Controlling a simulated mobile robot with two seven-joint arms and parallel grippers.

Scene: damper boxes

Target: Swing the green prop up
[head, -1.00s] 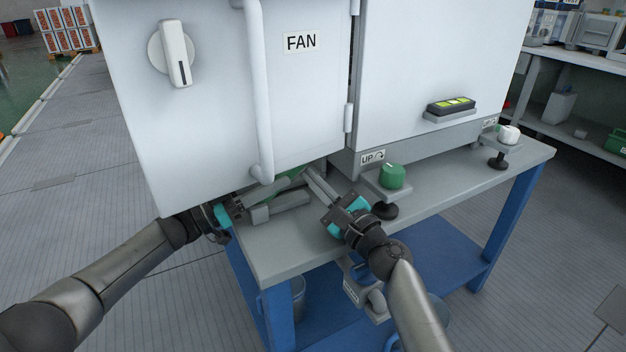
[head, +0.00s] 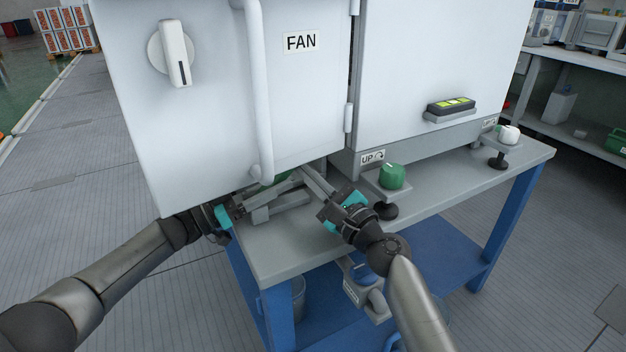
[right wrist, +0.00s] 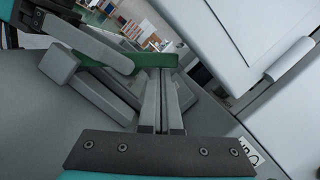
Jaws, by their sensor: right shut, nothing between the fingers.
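The green prop (right wrist: 115,60) shows in the right wrist view as a green bar crossing beyond my right fingertips. In the head view only a small green patch of it (head: 276,180) shows under the FAN door's lower edge; the rest is hidden. My right gripper (head: 305,170) is shut and empty, its fingers reaching under the door. In the right wrist view its fingertips (right wrist: 160,75) end close to the bar; contact is unclear. My left gripper (head: 285,185) is beside the prop. A grey finger of it overlaps the bar in the right wrist view; its grip is unclear.
The white FAN door (head: 210,100) with its vertical handle (head: 260,90) overhangs both grippers. A grey block (head: 275,210) is on the bench (head: 265,255). A green knob (head: 392,176) by an UP label stands right of my right gripper, with a white knob (head: 508,134) farther right.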

